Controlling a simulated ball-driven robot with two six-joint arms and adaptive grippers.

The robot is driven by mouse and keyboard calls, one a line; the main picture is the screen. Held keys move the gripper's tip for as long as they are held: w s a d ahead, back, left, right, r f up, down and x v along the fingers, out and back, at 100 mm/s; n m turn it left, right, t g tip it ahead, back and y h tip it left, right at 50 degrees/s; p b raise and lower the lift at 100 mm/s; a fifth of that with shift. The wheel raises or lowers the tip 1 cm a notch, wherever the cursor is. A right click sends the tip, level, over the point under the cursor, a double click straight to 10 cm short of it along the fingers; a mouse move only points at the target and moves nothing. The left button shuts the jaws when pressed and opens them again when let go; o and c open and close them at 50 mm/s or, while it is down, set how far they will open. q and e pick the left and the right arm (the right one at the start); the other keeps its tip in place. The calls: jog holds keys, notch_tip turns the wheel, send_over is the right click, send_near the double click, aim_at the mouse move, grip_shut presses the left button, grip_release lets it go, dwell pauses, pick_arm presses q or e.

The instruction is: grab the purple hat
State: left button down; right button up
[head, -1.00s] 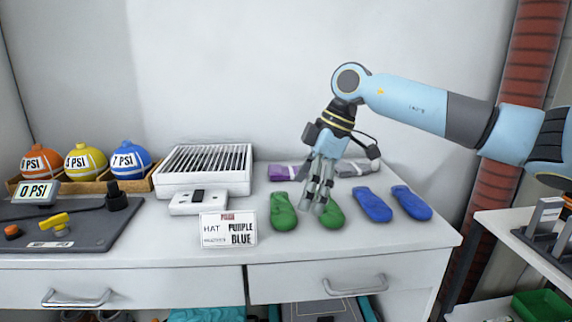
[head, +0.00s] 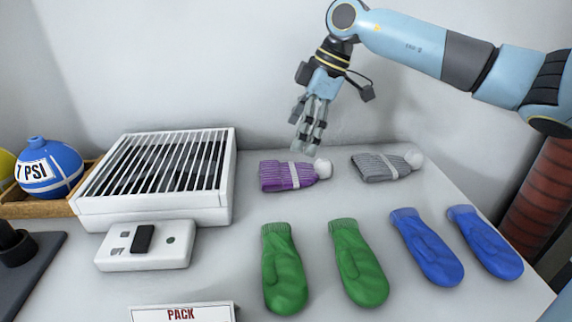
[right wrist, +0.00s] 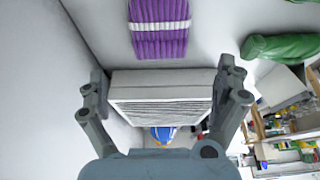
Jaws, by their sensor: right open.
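The purple hat (head: 280,176) lies flat at the back of the white table, with a white band and a white pompom at its right end. It also shows at the top of the right wrist view (right wrist: 158,36), where its pompom is out of frame. My right gripper (head: 307,146) is above and behind the hat, near the pompom end, pointing down. It is open and empty, with its fingers spread wide in the right wrist view (right wrist: 166,92). It does not appear to touch the hat. My left gripper is not in view.
A grey hat (head: 382,166) lies to the right. Green mittens (head: 285,272) and blue mittens (head: 428,248) lie in front. A white slatted box (head: 160,180) stands left of the purple hat, with a white switch unit (head: 146,246) before it. The wall is close behind.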

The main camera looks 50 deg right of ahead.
aim_at(279, 169)
jog(key=b+x, duration=0.1)
jog(key=x, duration=0.3)
jog(key=shift+s+a, duration=0.1)
jog(key=shift+a, duration=0.05)
jog(key=x, duration=0.2)
jog(key=b+x, duration=0.1)
jog(key=x, duration=0.2)
jog(key=shift+w+f+b, duration=0.25)
jog(key=shift+w+b, duration=0.05)
jog(key=shift+w, duration=0.05)
jog(key=shift+c, duration=0.5)
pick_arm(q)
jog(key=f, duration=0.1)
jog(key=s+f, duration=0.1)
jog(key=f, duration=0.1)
pick_arm(e)
jog(key=c, duration=0.9)
